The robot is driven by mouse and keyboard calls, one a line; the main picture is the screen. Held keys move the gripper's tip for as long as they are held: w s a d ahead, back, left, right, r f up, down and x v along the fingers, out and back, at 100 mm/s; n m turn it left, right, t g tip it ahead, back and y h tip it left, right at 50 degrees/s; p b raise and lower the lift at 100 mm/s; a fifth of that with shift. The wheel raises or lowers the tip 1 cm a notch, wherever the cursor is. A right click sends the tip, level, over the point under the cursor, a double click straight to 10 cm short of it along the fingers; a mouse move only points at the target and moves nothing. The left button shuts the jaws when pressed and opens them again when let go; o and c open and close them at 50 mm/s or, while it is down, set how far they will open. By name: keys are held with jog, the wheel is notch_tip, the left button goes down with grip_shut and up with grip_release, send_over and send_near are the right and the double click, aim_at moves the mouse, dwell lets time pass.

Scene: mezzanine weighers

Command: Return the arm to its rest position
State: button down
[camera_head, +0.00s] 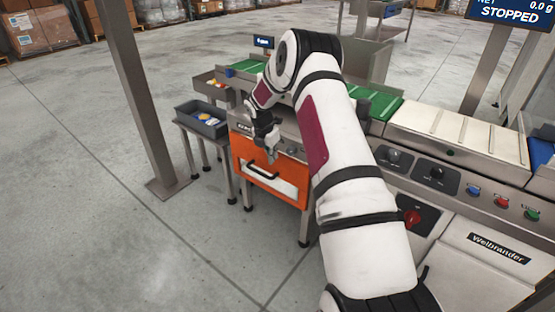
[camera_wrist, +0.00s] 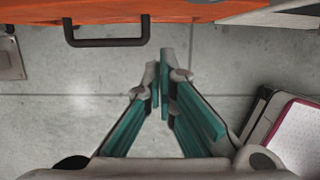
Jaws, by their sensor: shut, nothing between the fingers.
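My arm, white with dark red panels, reaches forward from the bottom right of the head view. My gripper (camera_head: 271,154) points down in front of the orange cabinet (camera_head: 296,194) with the black handle. In the wrist view my gripper (camera_wrist: 160,88) has its teal-sided fingers close together at the tips, with nothing between them. The cabinet's black handle (camera_wrist: 107,42) shows ahead of the fingertips and to their left, apart from them. Bare floor lies beyond the fingers.
A conveyor with green belts (camera_head: 371,103) and a pale belt section (camera_head: 456,131) runs behind and right. A control panel (camera_head: 437,179) with knobs and buttons is on the right. A grey bin (camera_head: 202,122) holds small items at left. A steel post (camera_head: 139,104) stands left. Floor is clear front left.

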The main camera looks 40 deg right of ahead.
jog(key=p+v, duration=0.1)
jog(key=v, duration=0.5)
jog(key=shift+a, duration=0.15)
